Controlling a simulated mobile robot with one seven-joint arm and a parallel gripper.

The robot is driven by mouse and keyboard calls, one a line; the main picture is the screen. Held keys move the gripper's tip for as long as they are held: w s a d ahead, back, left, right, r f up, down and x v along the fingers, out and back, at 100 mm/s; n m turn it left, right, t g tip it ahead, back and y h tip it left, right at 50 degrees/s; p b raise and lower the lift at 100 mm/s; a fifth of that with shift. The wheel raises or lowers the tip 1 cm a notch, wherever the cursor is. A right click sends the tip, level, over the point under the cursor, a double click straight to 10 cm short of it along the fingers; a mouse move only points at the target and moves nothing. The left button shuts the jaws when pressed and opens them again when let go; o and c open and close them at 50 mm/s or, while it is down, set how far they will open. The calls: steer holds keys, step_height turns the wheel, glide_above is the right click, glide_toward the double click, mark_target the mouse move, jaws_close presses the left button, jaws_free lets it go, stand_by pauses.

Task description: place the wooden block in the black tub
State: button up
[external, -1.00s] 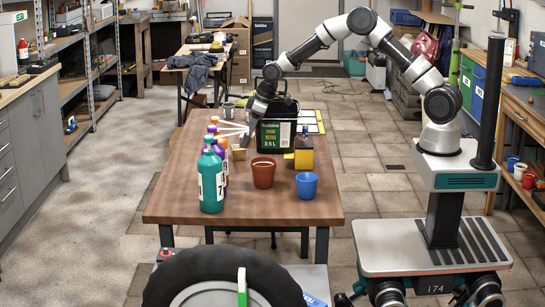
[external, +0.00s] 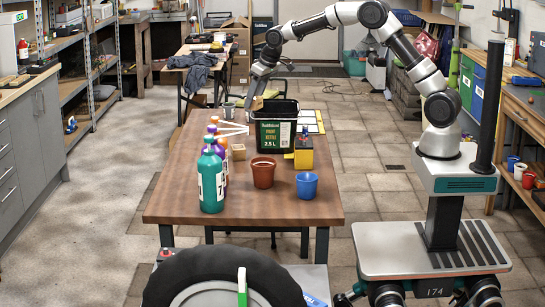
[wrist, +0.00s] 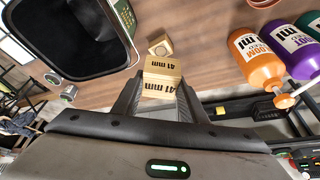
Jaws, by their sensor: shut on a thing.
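My gripper (external: 259,94) is shut on a wooden block (wrist: 161,76) marked "41 mm", which shows between the fingertips in the wrist view. In the external view the held block (external: 257,103) is beside the left part of the black tub's rim, seemingly raised above the table. The black tub (external: 272,137) stands upright on the table with a green label. In the wrist view the open tub (wrist: 128,20) is at upper left, apart from the held block. Its visible inside looks empty.
A small wooden cube with a round mark (wrist: 160,45) sits on the table (external: 200,228). Purple, orange and teal bottles (external: 210,180) stand left of the tub.

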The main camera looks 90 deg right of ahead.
steer(key=s+d+r+m+g+h+b, duration=0.1)
steer(key=s+d+m+g+b, duration=0.1)
steer(key=s+d+m, duration=0.35)
steer(key=s+d+m+g+h+b, duration=0.1)
steer(key=s+d+m+g+h, duration=0.1)
steer(key=d+m, duration=0.65)
steer(key=shift+n+y, duration=0.3)
steer(key=shift+n, duration=0.4)
steer(key=f, duration=1)
steer(key=d+f+b, duration=0.1)
steer(key=f, duration=0.5)
steer(key=shift+s+f, duration=0.1)
steer(key=shift+s, duration=0.1)
steer(key=shift+f, duration=2.3)
steer(key=shift+f+b, duration=0.1)
steer(key=shift+b, duration=0.2)
steer(key=o, duration=1.1)
steer(key=shift+c, duration=0.2)
